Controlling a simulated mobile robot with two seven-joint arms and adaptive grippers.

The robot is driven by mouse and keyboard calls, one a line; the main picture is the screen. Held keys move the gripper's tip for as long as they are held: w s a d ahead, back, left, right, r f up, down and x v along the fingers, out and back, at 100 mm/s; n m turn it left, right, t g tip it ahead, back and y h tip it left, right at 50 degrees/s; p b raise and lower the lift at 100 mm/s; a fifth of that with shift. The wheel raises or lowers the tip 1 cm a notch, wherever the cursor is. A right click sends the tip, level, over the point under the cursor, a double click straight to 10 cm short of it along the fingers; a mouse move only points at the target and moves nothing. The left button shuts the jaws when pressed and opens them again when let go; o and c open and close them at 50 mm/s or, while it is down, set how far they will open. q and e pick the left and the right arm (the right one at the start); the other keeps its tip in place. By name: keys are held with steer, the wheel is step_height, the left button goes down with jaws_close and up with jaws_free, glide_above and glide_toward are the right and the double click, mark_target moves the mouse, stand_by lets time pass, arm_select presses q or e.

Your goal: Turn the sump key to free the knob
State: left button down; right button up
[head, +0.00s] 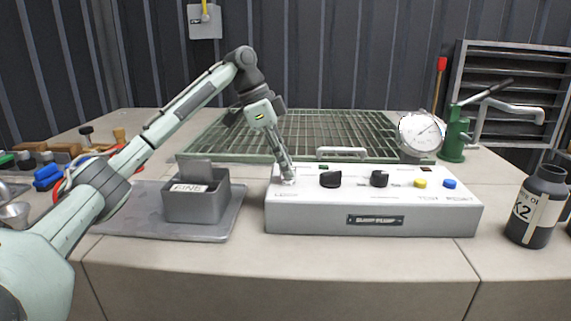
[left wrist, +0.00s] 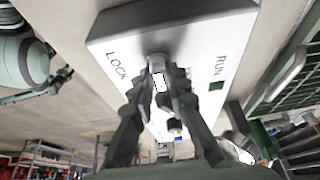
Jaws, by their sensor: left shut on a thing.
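The white-topped sump pump box (head: 300,212) stands on the counter. My left gripper (head: 287,180) points down at the left end of its top. It is shut on the small metallic sump key (left wrist: 159,77), mostly hidden by the fingers in the head view. In the left wrist view the key sits between the fingertips, with LOCK lettered on one side and RUN on the other; I cannot tell exactly which way it points. Two black knobs, a left one (head: 330,179) and a right one (head: 379,178), stand right of the key. My right gripper is not clearly seen.
Yellow (head: 420,184) and blue (head: 449,184) buttons are at the box's right. A grey bin (head: 197,208) on a tray stands left. A gauge (head: 420,134), green hand pump (head: 455,138) and dark bottle (head: 538,207) are right. A grating (head: 330,132) lies behind.

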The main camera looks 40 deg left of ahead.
arm_select(q)
steer(key=n, duration=0.2)
steer(key=n+t+y, duration=0.1)
steer(key=n, duration=0.1)
steer(key=shift+s+d+n, duration=0.1)
steer(key=shift+d+n, duration=0.05)
steer(key=shift+n, duration=0.15)
steer(key=n+t+y, duration=0.1)
steer(key=n+y, duration=0.1)
steer(key=n, duration=0.2)
steer(key=shift+d+n, duration=0.1)
steer(key=shift+n, duration=0.2)
steer(key=n, duration=0.2)
steer(key=n+y, duration=0.1)
steer(key=n, duration=0.1)
steer(key=shift+d+r+y, duration=0.1)
steer(key=shift+d+y, duration=0.05)
steer(key=shift+y, duration=0.15)
steer(key=shift+n+y, duration=0.7)
steer(key=shift+n, duration=1.5)
steer(key=c, duration=1.5)
jaws_free()
steer(key=shift+g, duration=0.3)
